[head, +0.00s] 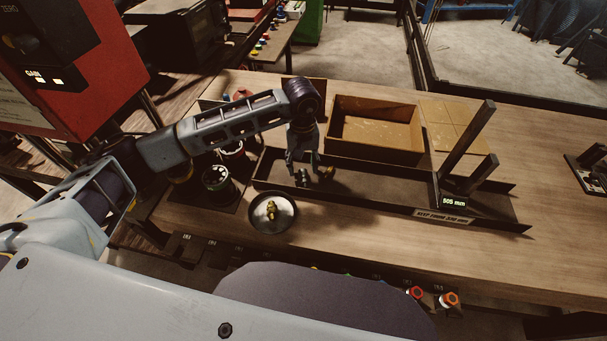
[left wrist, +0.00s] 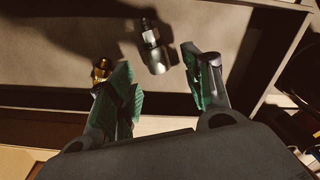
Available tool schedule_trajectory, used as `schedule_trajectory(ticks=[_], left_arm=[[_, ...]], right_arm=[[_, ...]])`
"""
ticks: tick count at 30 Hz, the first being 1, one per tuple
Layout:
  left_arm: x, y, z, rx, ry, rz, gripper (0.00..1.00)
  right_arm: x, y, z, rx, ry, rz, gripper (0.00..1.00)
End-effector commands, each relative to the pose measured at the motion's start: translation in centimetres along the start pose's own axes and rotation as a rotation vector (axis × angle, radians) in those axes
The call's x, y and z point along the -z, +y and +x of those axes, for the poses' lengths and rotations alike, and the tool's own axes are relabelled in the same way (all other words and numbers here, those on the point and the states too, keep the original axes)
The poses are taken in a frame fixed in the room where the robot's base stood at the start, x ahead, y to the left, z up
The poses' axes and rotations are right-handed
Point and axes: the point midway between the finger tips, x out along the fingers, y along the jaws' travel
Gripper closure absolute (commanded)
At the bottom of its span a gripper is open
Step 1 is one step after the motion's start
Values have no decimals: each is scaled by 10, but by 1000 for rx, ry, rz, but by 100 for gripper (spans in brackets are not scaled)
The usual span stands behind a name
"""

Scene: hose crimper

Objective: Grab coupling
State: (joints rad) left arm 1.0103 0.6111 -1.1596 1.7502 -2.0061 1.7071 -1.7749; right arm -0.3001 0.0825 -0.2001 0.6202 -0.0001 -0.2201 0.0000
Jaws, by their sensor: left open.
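My left gripper (head: 314,178) hangs low over the dark metal tray (head: 380,187) and its jaws are open. In the left wrist view a silver coupling (left wrist: 152,46) lies on a grey surface, in the gap between the two green-padded fingers, and neither finger touches it. A brass fitting (left wrist: 101,70) shows beside the left-hand finger in that view; I cannot tell whether they touch. My right gripper is not in view.
An open cardboard box (head: 375,150) stands behind the tray. Upright dark posts (head: 467,140) rise at the tray's right part, by a "505 mm" display (head: 454,201).

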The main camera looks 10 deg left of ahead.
Motion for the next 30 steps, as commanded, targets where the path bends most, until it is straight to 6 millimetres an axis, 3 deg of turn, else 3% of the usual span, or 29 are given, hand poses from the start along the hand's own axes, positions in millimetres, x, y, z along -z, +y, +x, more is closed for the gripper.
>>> schedule_trajectory(ticks=[9, 24, 30], left_arm=[[-2, 1, 25, -1, -1, 0, 50], [-1, 1, 27, 0, 0, 0, 50], [-1, 1, 27, 0, 0, 0, 74]], right_arm=[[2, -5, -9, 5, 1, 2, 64], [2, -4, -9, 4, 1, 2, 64], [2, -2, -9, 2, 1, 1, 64]])
